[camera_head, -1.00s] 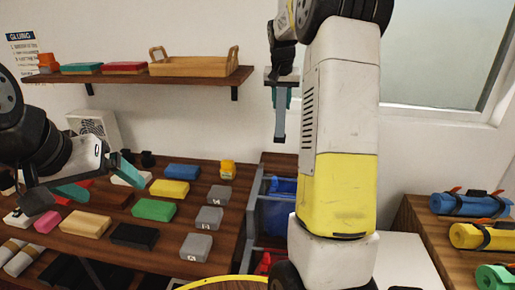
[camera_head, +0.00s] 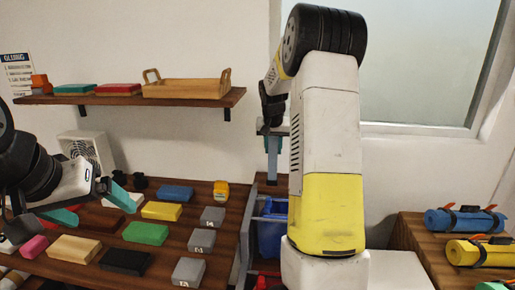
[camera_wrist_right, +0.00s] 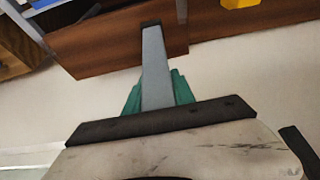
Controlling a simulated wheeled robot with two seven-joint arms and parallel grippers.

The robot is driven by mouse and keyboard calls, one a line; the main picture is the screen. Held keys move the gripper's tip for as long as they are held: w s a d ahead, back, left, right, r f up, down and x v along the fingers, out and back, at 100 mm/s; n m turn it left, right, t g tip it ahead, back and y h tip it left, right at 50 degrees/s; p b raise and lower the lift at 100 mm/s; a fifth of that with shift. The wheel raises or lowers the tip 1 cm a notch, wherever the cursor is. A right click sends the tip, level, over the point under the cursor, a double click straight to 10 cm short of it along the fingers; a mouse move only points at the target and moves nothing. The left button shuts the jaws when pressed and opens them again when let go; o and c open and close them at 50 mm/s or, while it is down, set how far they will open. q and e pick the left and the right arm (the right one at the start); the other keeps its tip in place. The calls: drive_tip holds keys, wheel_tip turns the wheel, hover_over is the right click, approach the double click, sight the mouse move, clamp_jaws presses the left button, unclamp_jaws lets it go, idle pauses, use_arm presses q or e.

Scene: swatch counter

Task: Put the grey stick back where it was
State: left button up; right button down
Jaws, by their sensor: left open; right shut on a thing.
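My right gripper (camera_head: 272,146) is shut on the grey stick (camera_head: 273,168), which hangs straight down below the jaws in the head view. In the right wrist view the grey stick (camera_wrist_right: 156,68) has a dark end cap and sits between the teal fingers (camera_wrist_right: 183,90). The stick is clear of the shelves in the head view. My left gripper (camera_head: 93,204) is open, with teal fingers apart, over the left part of the sloped display of blocks. I cannot tell which spot the stick came from.
Coloured and grey blocks (camera_head: 147,233) lie on the sloped wooden display (camera_head: 206,262). A wall shelf (camera_head: 130,100) above holds a wooden tray (camera_head: 187,89). Blue bins (camera_head: 271,228) stand below the stick. Rolled mats (camera_head: 462,221) lie on a wooden unit at right.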

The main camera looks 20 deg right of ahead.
drive_tip(key=c, duration=1)
unclamp_jaws()
drive_tip(key=shift+f, duration=0.15)
drive_tip(key=shift+c, duration=0.2)
drive_tip(key=v, duration=1.1)
drive_tip(key=s+a+r+n+y, duration=0.1)
drive_tip(key=s+a+r, duration=0.35)
drive_tip(key=s, duration=0.25)
drive_tip(key=s+a+f+n+y, duration=0.1)
drive_tip(key=s+a, duration=0.3)
drive_tip(key=s, duration=0.3)
drive_tip(key=s+a+f+n+t+y, duration=0.1)
drive_tip(key=s+a, duration=0.3)
drive_tip(key=s, duration=0.4)
drive_tip(key=s+a+f+n+t+y, duration=0.1)
drive_tip(key=s+a, duration=0.3)
drive_tip(key=s, duration=0.4)
drive_tip(key=shift+s+a+f+n, duration=0.25)
drive_tip(key=shift+f+n, duration=0.6)
drive_tip(key=shift+n, duration=0.05)
